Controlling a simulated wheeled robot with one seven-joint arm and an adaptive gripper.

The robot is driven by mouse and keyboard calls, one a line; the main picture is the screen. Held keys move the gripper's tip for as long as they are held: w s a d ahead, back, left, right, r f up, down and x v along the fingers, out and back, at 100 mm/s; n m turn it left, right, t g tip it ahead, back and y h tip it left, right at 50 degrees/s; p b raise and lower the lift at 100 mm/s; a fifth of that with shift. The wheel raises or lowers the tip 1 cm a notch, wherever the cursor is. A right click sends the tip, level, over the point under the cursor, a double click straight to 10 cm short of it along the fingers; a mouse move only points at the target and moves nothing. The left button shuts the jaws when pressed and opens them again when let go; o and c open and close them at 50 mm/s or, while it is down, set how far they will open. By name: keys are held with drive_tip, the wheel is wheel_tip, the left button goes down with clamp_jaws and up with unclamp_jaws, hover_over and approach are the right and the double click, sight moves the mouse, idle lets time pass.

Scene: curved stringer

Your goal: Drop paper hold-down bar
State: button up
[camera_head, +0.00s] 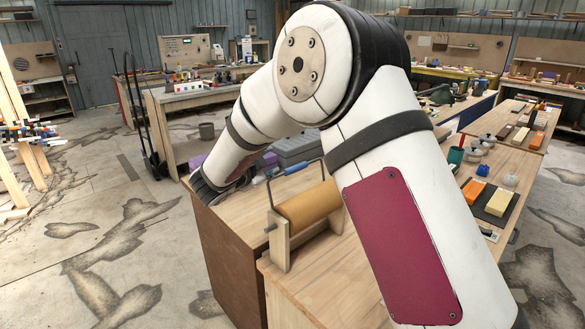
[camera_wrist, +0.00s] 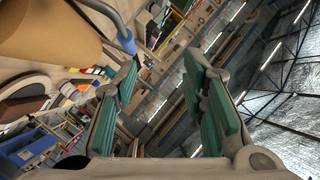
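The hold-down bar is a bent metal rod with a blue sleeve (camera_head: 296,169). In the head view it stands raised above a brown paper roll (camera_head: 308,207) in a wooden stand (camera_head: 280,247) on the bench. In the wrist view the bar (camera_wrist: 124,40) shows at the upper left by the tip of my left finger, with the roll (camera_wrist: 50,32) beyond it. My gripper (camera_wrist: 160,66) has two green-padded fingers, spread apart with nothing held between them. Whether a finger touches the bar cannot be told. My arm hides the gripper in the head view.
The wooden bench (camera_head: 325,275) carries the stand, with grey cases (camera_head: 297,148) behind it. Right of my arm are a dark tray (camera_head: 492,200) with orange and cream blocks and a green cup (camera_head: 456,155). A hand truck (camera_head: 150,160) stands left; open floor lies in front of it.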

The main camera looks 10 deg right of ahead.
sight(292, 170)
drive_tip(key=w+d+f, duration=0.2)
drive_tip(key=d, duration=0.1)
drive_tip(key=w+d+f+m+g+h, duration=0.1)
drive_tip(key=w+d+f, duration=0.1)
drive_tip(key=w+d, duration=0.1)
drive_tip(key=w+d+f+h, duration=0.1)
drive_tip(key=w+d+f, duration=0.2)
drive_tip(key=d, duration=0.1)
drive_tip(key=shift+w+f+m+g+p, duration=0.1)
drive_tip(key=shift+m+g+p, duration=0.2)
clamp_jaws()
